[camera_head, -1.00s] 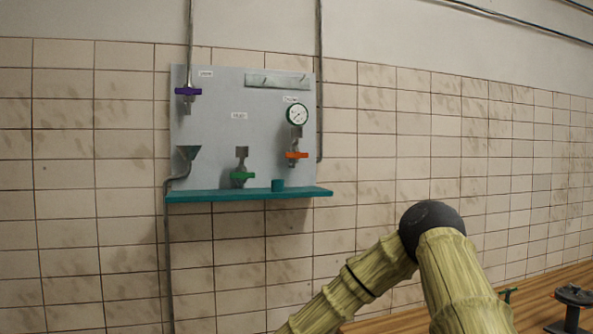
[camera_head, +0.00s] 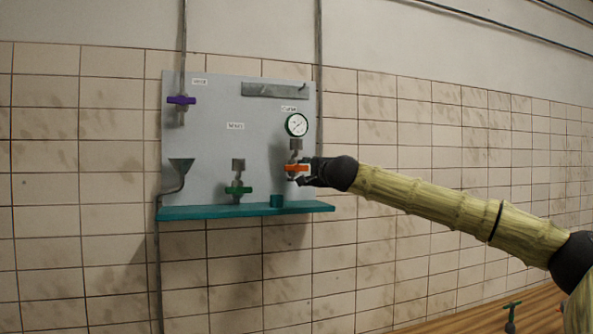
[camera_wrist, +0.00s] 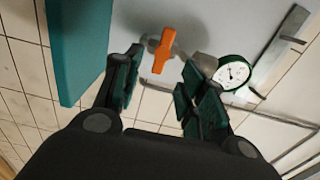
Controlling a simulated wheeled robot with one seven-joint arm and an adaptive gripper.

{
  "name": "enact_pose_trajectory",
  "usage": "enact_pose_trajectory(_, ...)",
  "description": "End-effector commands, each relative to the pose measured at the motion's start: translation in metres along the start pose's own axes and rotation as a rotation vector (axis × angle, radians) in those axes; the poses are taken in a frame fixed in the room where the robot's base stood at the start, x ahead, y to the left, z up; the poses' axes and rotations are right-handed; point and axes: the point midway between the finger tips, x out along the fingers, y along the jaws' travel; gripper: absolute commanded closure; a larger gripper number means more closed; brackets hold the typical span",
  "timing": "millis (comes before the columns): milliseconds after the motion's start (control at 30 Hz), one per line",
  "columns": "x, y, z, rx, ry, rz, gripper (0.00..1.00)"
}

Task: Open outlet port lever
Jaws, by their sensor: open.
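An orange lever valve (camera_head: 295,168) sits below a round gauge (camera_head: 296,125) at the right side of a grey wall panel (camera_head: 207,135). Its handle lies roughly level in the head view. A small label by the gauge is too small to read surely. My gripper (camera_head: 305,172) is at the orange lever, coming from the right. In the wrist view the orange lever (camera_wrist: 163,50) shows between the tips of my open gripper (camera_wrist: 161,64), with a gap on each side. Whether a finger touches it cannot be told.
A purple lever valve (camera_head: 181,100) is at the panel's upper left, and a green one (camera_head: 238,189) at lower middle. A funnel (camera_head: 181,165) is at left.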

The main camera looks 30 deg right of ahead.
Motion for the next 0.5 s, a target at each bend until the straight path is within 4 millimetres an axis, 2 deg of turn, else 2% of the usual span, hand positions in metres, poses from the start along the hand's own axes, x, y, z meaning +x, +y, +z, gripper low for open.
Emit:
enact_pose_trajectory(33, -0.001, -0.004, -0.006, 0.008, 0.005, -0.004, 0.59)
enact_pose_trajectory(167, 0.004, -0.007, -0.010, 0.010, 0.009, -0.004, 0.59)
enact_pose_trajectory(500, 0.041, -0.007, -0.009, 0.009, 0.008, -0.004, 0.59)
